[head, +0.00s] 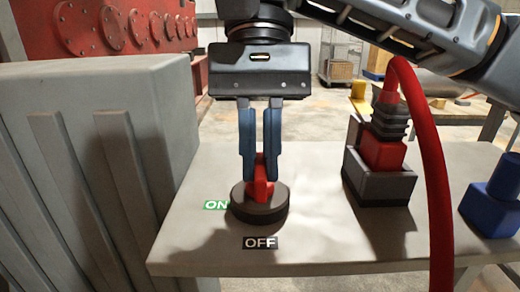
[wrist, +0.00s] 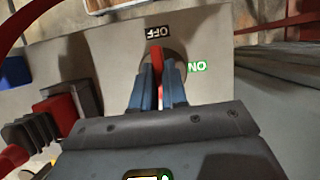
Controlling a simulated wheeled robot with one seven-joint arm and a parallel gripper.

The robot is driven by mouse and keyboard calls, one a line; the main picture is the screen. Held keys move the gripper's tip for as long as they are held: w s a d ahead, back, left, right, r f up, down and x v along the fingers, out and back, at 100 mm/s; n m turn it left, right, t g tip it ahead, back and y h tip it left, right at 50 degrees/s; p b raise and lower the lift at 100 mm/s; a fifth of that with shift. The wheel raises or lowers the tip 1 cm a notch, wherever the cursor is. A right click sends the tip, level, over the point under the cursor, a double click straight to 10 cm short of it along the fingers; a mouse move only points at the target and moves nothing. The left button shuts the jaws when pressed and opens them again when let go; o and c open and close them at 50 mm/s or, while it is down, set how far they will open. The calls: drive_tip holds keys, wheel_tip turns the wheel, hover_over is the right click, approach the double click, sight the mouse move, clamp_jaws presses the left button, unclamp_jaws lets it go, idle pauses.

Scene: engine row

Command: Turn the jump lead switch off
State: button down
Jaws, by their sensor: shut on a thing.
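The jump lead switch is a dark round base (head: 258,206) with a red handle (head: 263,184) on top, on a grey shelf. A green ON label (head: 215,205) lies left of the base and a black OFF label (head: 260,243) lies in front. My gripper (head: 261,170) points down with its blue fingers shut on the red handle. In the wrist view the handle (wrist: 160,92) shows as a red strip between the fingers, roughly in line with the OFF label (wrist: 158,32). The ON label (wrist: 197,66) is off to one side. The fingers hide part of the handle.
A red plug (head: 383,152) sits in a grey socket (head: 380,186) right of the switch, with a thick red cable (head: 432,180) arching forward. A blue connector (head: 494,206) stands at the far right. A tall grey ribbed housing (head: 95,165) borders the left. The shelf (head: 325,215) between switch and socket is clear.

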drive_tip(key=c, duration=1.2)
unclamp_jaws()
drive_tip(key=shift+f, duration=0.2)
drive_tip(key=shift+o, duration=0.2)
drive_tip(key=shift+r, duration=0.1)
drive_tip(key=p+v, duration=0.2)
drive_tip(key=v, duration=0.5)
drive_tip(key=shift+w+r, duration=0.2)
drive_tip(key=shift+r, duration=0.05)
